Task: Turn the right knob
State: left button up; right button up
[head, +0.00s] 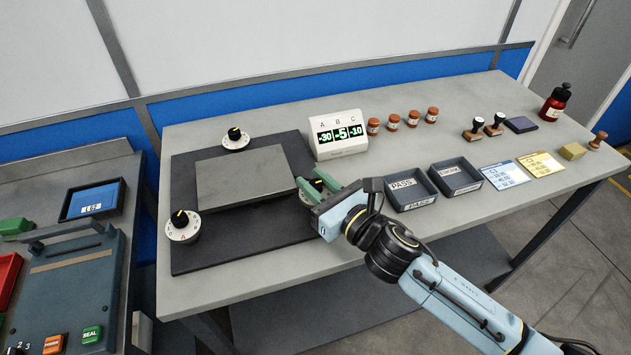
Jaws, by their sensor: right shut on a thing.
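The right knob (306,198) sits at the right edge of the dark base plate, and only a sliver of its white dial shows. My right gripper (318,182) reaches in from the lower right, its green fingers shut on this knob and hiding most of it. A second knob (235,135) with a white dial stands at the back of the plate. A third knob (181,220) stands at the front left. The display box (338,130) reads A -30, B -5, C -10 in green digits. My left gripper is not in view.
A grey block (244,180) lies on the dark plate (215,255), left of my gripper. The PASS tray (408,192) and another tray (455,178) are close to its right. Several small jars (393,122), stamps (473,132) and a red bottle (555,103) stand farther back.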

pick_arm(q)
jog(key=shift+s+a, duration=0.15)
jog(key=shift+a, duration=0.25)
pick_arm(e)
jog(key=shift+m+t+h, duration=0.5)
jog(key=shift+m+h, duration=0.1)
jog(key=shift+h, duration=0.2)
jog(key=o, duration=1)
jog(key=shift+c, duration=0.2)
jog(key=shift+s+d, duration=0.2)
jog(key=shift+s, duration=0.05)
jog(key=v, duration=1.2)
jog(key=shift+f, duration=0.15)
jog(key=shift+s+d, duration=0.15)
jog(key=shift+s, duration=0.2)
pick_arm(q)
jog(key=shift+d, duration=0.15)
